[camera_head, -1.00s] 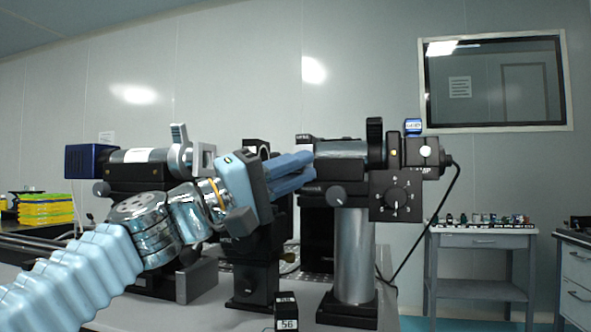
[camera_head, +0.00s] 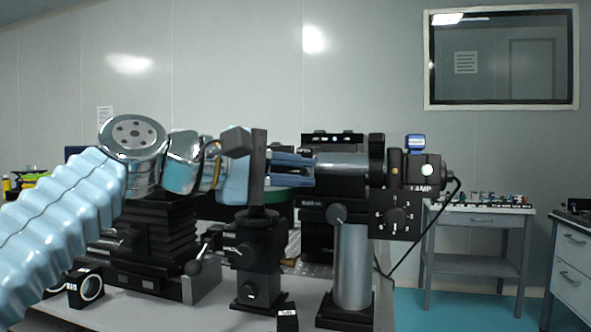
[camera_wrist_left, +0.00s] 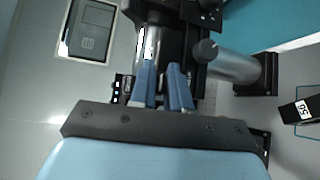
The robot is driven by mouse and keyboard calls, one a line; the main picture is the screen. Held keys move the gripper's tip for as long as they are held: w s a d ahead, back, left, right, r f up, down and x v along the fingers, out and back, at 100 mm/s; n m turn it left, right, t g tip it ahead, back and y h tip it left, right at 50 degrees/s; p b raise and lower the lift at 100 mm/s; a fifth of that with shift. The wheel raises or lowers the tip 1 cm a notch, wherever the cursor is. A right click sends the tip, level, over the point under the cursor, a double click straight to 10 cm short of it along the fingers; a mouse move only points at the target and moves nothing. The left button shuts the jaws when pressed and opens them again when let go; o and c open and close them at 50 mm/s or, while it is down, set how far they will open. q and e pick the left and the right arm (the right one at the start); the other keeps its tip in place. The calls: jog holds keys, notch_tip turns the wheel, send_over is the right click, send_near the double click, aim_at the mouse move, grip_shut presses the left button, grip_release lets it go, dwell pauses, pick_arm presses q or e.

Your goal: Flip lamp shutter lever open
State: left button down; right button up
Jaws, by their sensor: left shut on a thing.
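The lamp (camera_head: 420,170) is a black housing with a label on its front and a cable at its right. A silver tube (camera_head: 341,168) runs left from it, on a thick silver post (camera_head: 353,265). My left gripper (camera_head: 308,170) reaches in from the left, its blue fingers at the left end of the tube. In the left wrist view the two fingers (camera_wrist_left: 163,72) are close together beside the black lamp assembly (camera_wrist_left: 185,40). They are shut on a small part there, apparently the shutter lever, which they hide. My right gripper is not in view.
A black dial box (camera_head: 397,217) hangs under the lamp. A black mount (camera_head: 257,255) stands just below my left gripper, and a black stage (camera_head: 155,245) stands further left. A small numbered block (camera_head: 287,319) is at the front. A side table (camera_head: 480,208) is behind at right.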

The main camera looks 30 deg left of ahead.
pick_arm(q)
jog(key=shift+w+a+r+n+g+y, duration=0.1)
jog(key=shift+w+r+n+g+y, duration=0.15)
jog(key=shift+n+g, duration=0.4)
jog(key=shift+r+n+g+y, duration=0.15)
jog(key=shift+r+n+g, duration=0.2)
jog(key=shift+n+g, duration=0.25)
jog(key=c, duration=1.2)
grip_release()
jog(key=v, duration=0.7)
jog(key=shift+s+a+r, duration=0.1)
jog(key=shift+s+r, duration=0.05)
